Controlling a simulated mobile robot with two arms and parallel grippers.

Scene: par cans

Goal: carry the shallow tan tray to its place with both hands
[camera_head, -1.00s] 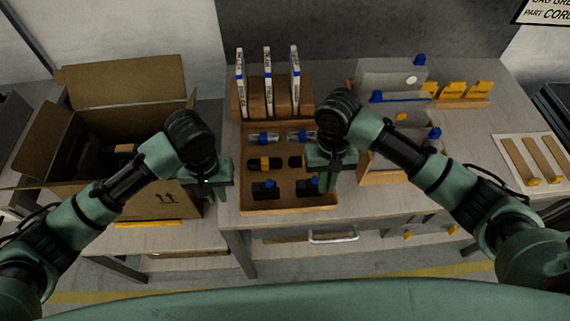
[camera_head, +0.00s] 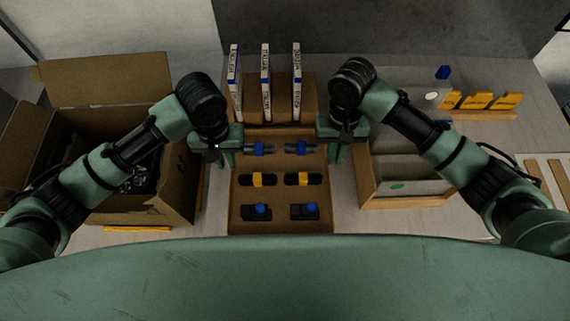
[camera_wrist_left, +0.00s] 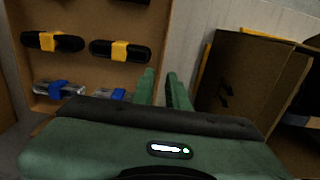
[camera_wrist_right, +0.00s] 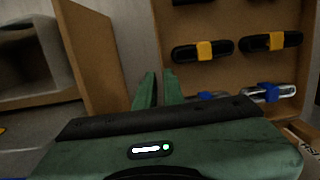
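The shallow tan tray (camera_head: 282,220) stands on the table, with its far end by the holder of white upright boxes. In it lie two blue-banded clear pieces (camera_head: 258,149), two black pieces with yellow bands (camera_head: 258,181) and two black pieces with blue knobs (camera_head: 256,212). My left gripper (camera_head: 228,158) is at the tray's left wall near the far end. My right gripper (camera_head: 335,152) is at the right wall, opposite. In the left wrist view (camera_wrist_left: 161,88) and right wrist view (camera_wrist_right: 159,88) the fingers stand slightly apart, one on each side of the wall.
An open cardboard box (camera_head: 150,210) stands close left of the tray. A tan-edged bin (camera_head: 405,200) stands to the right, with a narrow strip of table between. The holder (camera_head: 282,112) with upright boxes blocks the far side. Yellow tags (camera_head: 480,101) stand at the back right.

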